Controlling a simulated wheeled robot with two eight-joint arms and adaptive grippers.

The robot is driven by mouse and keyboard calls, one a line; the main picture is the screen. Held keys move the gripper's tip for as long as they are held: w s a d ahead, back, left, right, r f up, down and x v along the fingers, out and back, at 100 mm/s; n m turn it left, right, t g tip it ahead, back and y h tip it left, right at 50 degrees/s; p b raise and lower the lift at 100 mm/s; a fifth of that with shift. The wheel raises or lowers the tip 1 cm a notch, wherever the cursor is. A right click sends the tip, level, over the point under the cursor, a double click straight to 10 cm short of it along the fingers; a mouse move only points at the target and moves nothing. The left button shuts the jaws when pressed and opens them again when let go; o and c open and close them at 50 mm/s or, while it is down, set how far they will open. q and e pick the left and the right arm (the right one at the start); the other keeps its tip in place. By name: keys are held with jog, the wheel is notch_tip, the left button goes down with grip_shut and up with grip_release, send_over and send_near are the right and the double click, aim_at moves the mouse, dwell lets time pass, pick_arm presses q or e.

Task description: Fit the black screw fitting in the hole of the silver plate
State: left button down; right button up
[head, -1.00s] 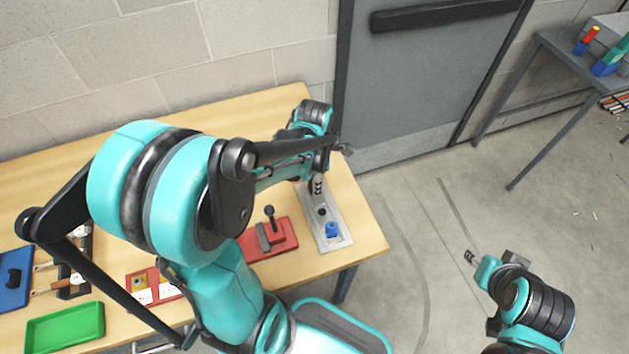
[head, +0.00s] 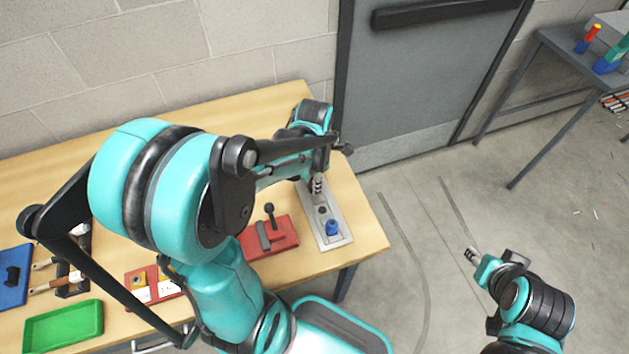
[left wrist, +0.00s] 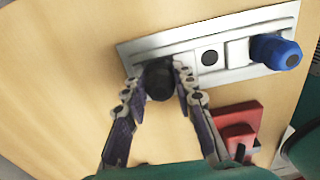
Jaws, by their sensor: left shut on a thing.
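The silver plate (head: 322,246) lies near the right end of the wooden table, and it also shows in the left wrist view (left wrist: 135,52). My left gripper (left wrist: 159,75) is shut on the black screw fitting (left wrist: 157,80), at the plate's left part in the wrist view. The fitting hides the plate behind it, and I cannot tell whether they touch. A round dark spot (left wrist: 209,57) shows mid-plate, beside the fitting. In the head view, my left gripper (head: 318,187) is over the plate's far end. My right gripper (head: 470,254) is away from the table; its jaw opening is unclear.
A blue fitting (left wrist: 275,50) stands on the plate's other end. A red block with a black lever (head: 270,235) sits left of the plate. A grey door is behind.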

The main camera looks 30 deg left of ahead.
pick_arm(q)
jog(key=shift+f, duration=0.1)
jog(key=c, duration=1.1)
grip_release()
jog(key=shift+c, duration=0.2)
notch_tip(320, 180, up, 12)
